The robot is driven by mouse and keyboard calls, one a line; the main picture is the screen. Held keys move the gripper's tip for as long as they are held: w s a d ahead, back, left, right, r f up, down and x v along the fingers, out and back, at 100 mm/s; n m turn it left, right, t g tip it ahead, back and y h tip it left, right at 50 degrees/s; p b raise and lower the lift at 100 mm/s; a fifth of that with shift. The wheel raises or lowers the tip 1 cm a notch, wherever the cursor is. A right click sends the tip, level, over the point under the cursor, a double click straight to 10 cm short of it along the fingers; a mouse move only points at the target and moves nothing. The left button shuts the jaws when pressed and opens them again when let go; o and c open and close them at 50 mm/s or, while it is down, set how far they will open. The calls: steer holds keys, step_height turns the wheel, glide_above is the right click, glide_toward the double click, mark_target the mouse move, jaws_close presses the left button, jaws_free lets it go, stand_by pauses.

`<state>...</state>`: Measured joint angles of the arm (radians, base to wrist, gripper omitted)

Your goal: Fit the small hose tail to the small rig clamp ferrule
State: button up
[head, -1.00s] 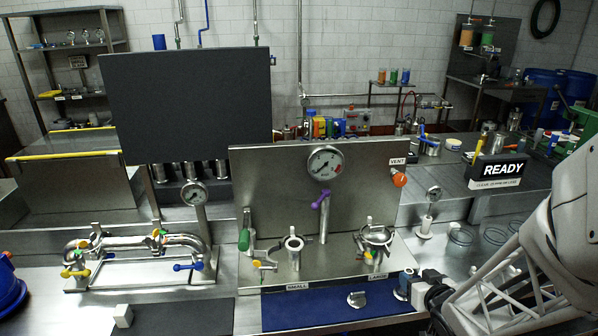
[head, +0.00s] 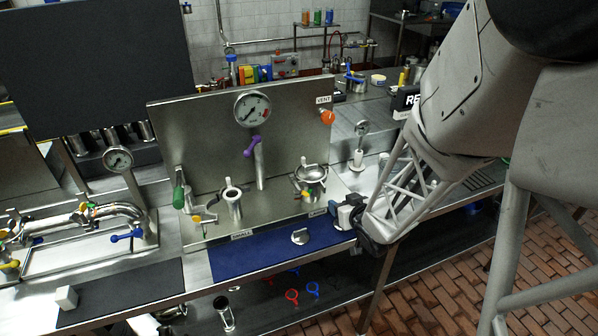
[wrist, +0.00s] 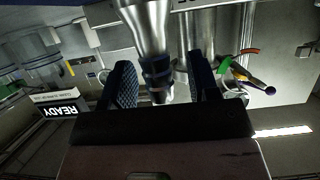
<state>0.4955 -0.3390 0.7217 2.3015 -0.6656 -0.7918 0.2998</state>
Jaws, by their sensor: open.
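The small ferrule (head: 233,203) is an upright, open-topped steel tube on the rig, behind the SMALL label. In the head view my gripper (head: 349,214) largely hides that piece.
The large ferrule and open clamp (head: 311,176) stand close to my gripper. The purple-handled valve (head: 252,148) and gauge panel (head: 205,130) rise behind. A white block (head: 66,297) sits left.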

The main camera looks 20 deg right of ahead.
steer(key=shift+w+f, duration=0.2)
steer(key=shift+w, duration=0.35)
jaws_close()
steer(key=shift+r, duration=0.1)
stand_by(0.4)
step_height(320, 180, up, 10)
stand_by(0.6)
steer(key=shift+d, duration=0.1)
stand_by(0.5)
